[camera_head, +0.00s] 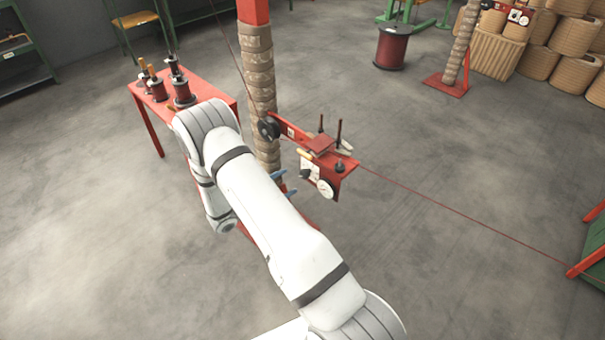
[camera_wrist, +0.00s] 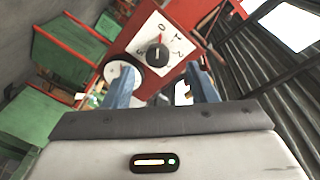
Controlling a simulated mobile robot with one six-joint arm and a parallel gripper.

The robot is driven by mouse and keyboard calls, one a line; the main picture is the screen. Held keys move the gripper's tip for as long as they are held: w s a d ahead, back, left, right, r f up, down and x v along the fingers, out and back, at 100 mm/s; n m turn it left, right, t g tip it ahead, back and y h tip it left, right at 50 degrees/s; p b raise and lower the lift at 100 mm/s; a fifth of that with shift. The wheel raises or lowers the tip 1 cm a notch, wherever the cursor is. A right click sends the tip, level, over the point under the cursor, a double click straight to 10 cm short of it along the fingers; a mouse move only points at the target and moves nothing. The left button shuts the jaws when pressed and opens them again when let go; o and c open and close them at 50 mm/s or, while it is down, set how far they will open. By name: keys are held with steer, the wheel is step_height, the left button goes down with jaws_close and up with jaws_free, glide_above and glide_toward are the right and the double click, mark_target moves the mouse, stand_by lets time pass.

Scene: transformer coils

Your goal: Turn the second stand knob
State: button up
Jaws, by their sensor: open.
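A black knob (camera_wrist: 157,55) sits at the centre of a white dial plate with dark marks, on a red stand bracket, in the wrist view. In the head view this knob (camera_head: 304,174) and its dial show on the red bracket (camera_head: 345,180) of the near stand. My gripper (camera_wrist: 162,85) has two blue fingers spread apart, with nothing between them. The knob appears beyond the fingertips, between the fingers and slightly toward the upper left. In the head view the blue fingers of my gripper (camera_head: 284,183) point right toward the dial, left of it. I cannot make out the knob's exact setting.
A white disc (camera_head: 325,188) is beside the dial. The bracket is on a wrapped column (camera_head: 260,85). A red wire (camera_head: 450,210) runs right from the bracket. A red table (camera_head: 207,80) with spools is behind my arm. A similar stand (camera_head: 460,50) is at back right.

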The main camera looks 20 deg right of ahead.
mark_target(301, 175)
steer(key=shift+w+d+p, duration=0.15)
steer(key=shift+d, duration=0.75)
steer(key=shift+w+d+p, duration=0.1)
steer(key=shift+w+d, duration=0.1)
steer(key=shift+d, duration=0.75)
steer(key=shift+w+d+p, duration=0.15)
steer(key=shift+d, duration=0.75)
steer(key=shift+c, duration=0.5)
